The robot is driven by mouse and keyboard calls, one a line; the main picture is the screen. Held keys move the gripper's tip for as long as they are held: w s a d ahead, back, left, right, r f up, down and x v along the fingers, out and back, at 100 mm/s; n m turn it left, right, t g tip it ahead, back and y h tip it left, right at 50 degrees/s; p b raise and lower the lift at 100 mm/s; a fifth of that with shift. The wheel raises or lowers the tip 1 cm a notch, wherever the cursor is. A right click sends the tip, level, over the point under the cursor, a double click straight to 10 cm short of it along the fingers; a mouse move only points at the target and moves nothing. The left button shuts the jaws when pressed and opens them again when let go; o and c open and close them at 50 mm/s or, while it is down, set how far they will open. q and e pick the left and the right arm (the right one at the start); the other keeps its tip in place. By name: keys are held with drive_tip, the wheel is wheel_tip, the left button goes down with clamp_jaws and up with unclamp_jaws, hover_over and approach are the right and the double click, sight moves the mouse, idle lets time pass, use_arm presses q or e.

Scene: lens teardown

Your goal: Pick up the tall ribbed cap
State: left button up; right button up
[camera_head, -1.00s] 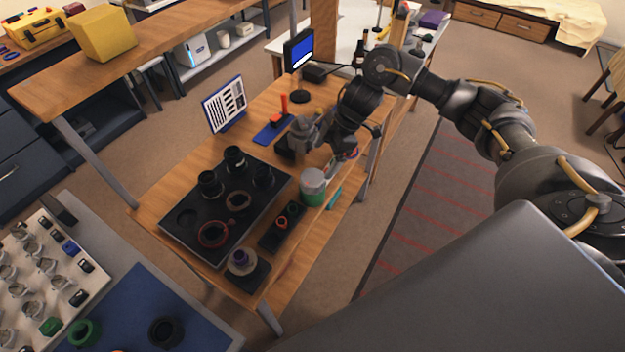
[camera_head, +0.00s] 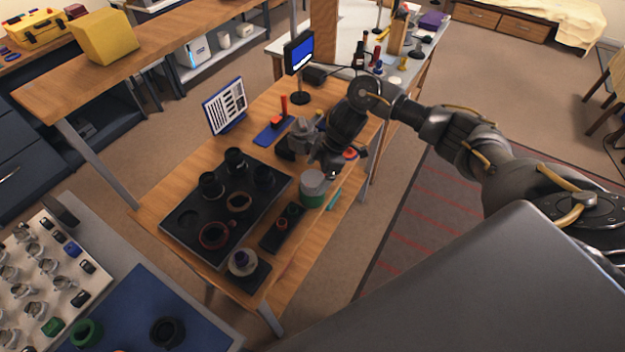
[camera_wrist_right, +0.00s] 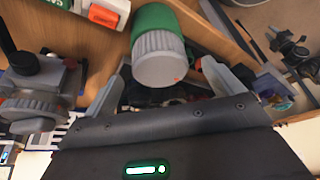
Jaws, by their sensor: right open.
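A grey-white ribbed cap (camera_wrist_right: 161,58) tops a green cylinder (camera_wrist_right: 154,18) in the right wrist view. In the head view this cap (camera_head: 313,180) sits on the green jar (camera_head: 312,200) near the workbench's right edge. My right gripper (camera_head: 332,168) is just behind and to the right of it. In the right wrist view my open gripper (camera_wrist_right: 168,72) has one finger on each side of the cap, with gaps between. My left gripper is not in view.
A black tray (camera_head: 185,240) with several dark lens parts fills the bench's left part. Small dark trays (camera_head: 272,240) with rings lie in front of the jar. A grey device (camera_wrist_right: 38,85) stands left of the fingers in the wrist view. A monitor (camera_head: 299,52) stands behind.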

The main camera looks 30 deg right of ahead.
sight(313, 178)
drive_tip(key=x, duration=0.3)
drive_tip(key=shift+w+a, duration=0.1)
drive_tip(key=shift+a, duration=0.1)
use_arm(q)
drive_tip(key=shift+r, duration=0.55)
use_arm(e)
drive_tip(key=shift+f, duration=0.1)
drive_tip(key=c, duration=1)
drive_tip(key=shift+c, duration=0.2)
